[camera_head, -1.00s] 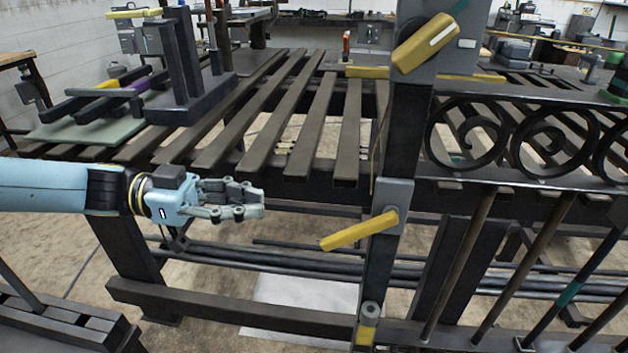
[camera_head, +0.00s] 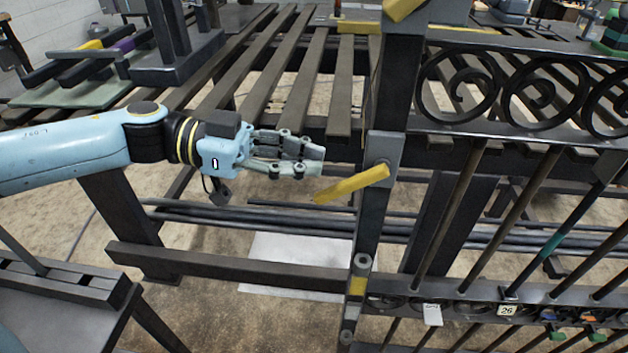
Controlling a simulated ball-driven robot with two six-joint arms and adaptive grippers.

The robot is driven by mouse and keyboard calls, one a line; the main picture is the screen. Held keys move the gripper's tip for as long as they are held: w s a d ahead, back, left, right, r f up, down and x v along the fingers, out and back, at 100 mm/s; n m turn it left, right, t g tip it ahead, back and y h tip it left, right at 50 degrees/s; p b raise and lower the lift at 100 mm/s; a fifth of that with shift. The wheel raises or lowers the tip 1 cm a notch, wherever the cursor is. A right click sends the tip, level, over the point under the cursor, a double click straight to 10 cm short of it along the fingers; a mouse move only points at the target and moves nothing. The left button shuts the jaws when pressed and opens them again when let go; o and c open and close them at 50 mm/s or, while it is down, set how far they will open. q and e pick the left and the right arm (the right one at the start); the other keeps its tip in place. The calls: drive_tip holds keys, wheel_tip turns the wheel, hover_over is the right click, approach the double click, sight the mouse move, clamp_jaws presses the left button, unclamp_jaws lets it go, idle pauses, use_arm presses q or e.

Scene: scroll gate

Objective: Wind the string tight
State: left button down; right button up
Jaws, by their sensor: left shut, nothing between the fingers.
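A yellow lever handle (camera_head: 352,184) sits on a grey plate (camera_head: 385,146) on the dark gate post (camera_head: 398,85). It slants from upper right to lower left. My left gripper (camera_head: 319,161) is shut and empty, pointing right. Part of a second yellow handle (camera_head: 402,8) shows at the top of the post, cut by the frame edge. I cannot clearly make out the string. My right gripper is not in view.
A dark iron gate with scrolls (camera_head: 459,87) and vertical bars fills the right side. A slatted bench (camera_head: 290,100) stands behind my left gripper. A dark lower rail (camera_head: 225,266) crosses below it. Open floor shows below the left arm.

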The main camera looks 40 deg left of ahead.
sight(350, 186)
use_arm(q)
drive_tip(key=shift+w+d+f, duration=0.2)
drive_tip(key=shift+d+f, duration=0.1)
drive_tip(key=shift+f, duration=0.2)
drive_tip(key=shift+w+d+f, duration=0.15)
drive_tip(key=shift+d+f, duration=0.1)
drive_tip(key=shift+f, duration=0.2)
drive_tip(key=shift+f, duration=0.1)
